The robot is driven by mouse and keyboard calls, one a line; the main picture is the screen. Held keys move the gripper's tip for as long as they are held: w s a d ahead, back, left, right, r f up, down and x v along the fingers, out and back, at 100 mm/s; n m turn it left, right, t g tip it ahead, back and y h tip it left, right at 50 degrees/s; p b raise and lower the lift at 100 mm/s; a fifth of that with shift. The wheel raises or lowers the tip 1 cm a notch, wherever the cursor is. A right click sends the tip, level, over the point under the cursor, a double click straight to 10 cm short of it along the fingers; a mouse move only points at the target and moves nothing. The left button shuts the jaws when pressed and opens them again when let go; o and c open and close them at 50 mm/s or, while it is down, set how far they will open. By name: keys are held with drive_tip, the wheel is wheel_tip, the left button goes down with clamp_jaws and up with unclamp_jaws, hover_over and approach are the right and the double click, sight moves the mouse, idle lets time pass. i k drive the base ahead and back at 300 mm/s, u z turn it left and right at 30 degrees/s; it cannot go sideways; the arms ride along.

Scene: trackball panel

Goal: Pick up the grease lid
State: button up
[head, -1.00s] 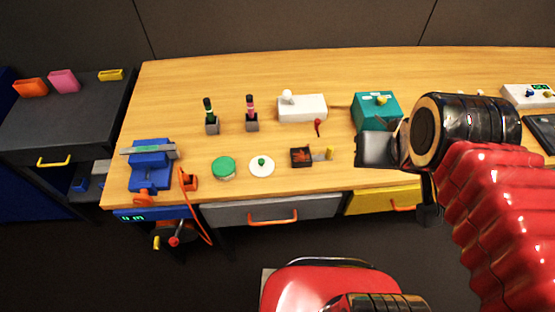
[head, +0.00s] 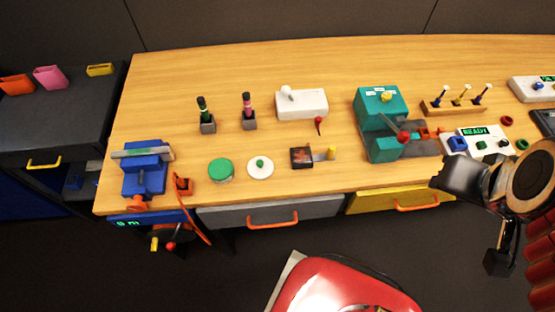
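A round green-topped tin (head: 221,169) stands near the front edge of the bench, left of the middle. Just right of it lies a flat white disc with a green knob (head: 260,166). Either could be the grease lid; I cannot tell which. The two are apart. My gripper (head: 467,186) is at the right, in front of the bench's front edge and far from both. Its fingers are not clear, so I cannot tell whether it is open or shut. Nothing visible is held.
A blue vise (head: 146,170) stands left of the tin. A small dark box (head: 301,158) and a teal machine with a red-knobbed lever (head: 385,112) are to the right. Upright holders and a white box (head: 302,104) stand behind. The grey drawer (head: 270,212) is shut.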

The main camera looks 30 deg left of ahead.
sight(259, 168)
drive_tip(key=z, duration=0.25)
drive_tip(key=k, duration=1.15)
drive_tip(key=u, duration=1.9)
drive_tip(key=i, duration=0.95)
drive_tip(key=z, duration=0.05)
